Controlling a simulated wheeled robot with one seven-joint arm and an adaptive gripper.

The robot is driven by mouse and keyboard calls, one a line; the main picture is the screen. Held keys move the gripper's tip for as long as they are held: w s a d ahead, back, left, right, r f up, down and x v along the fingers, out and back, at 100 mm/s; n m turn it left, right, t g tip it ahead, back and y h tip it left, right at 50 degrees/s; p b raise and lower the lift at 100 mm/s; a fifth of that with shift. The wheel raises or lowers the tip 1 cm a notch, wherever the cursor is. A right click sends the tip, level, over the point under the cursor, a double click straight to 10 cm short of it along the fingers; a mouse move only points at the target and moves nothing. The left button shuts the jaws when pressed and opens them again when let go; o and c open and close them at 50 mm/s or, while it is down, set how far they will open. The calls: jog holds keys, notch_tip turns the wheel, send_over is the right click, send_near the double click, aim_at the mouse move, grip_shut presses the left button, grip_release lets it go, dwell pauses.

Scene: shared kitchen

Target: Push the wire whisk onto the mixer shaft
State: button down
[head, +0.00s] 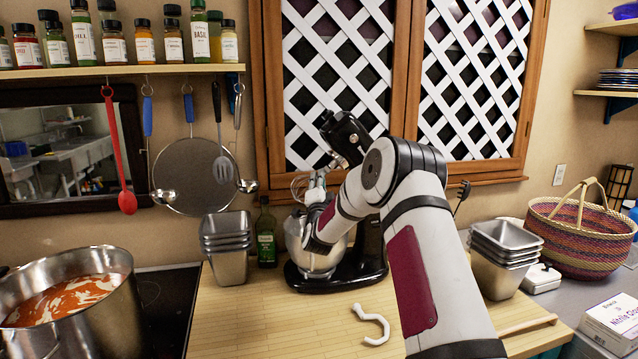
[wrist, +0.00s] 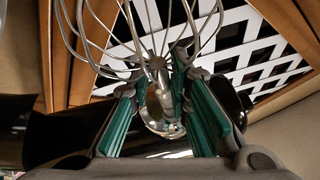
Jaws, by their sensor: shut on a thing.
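The wire whisk (wrist: 158,68) is in my gripper (wrist: 160,78), its metal hub between the green-padded fingers. Its wire loops spread toward the top of the wrist view and show faintly in the head view (head: 300,187). The black stand mixer (head: 347,137) stands on the counter with its head tilted up. My gripper (head: 316,188) is just below and left of the mixer head, above the metal bowl (head: 318,258). A round metal part shows below the whisk hub in the wrist view. The shaft is not clear, and I cannot tell whether the whisk touches it.
A white hook-shaped tool (head: 372,325) lies on the wooden counter (head: 250,320) in front of the mixer. Stacked metal pans (head: 228,262) and a green bottle (head: 266,235) stand left of it. More pans (head: 500,262) stand right. A soup pot (head: 95,310) is far left.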

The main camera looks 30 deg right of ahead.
jog(key=shift+d+r, duration=0.2)
jog(key=c, duration=1.4)
grip_release()
jog(key=shift+s, duration=0.1)
jog(key=v, duration=1.2)
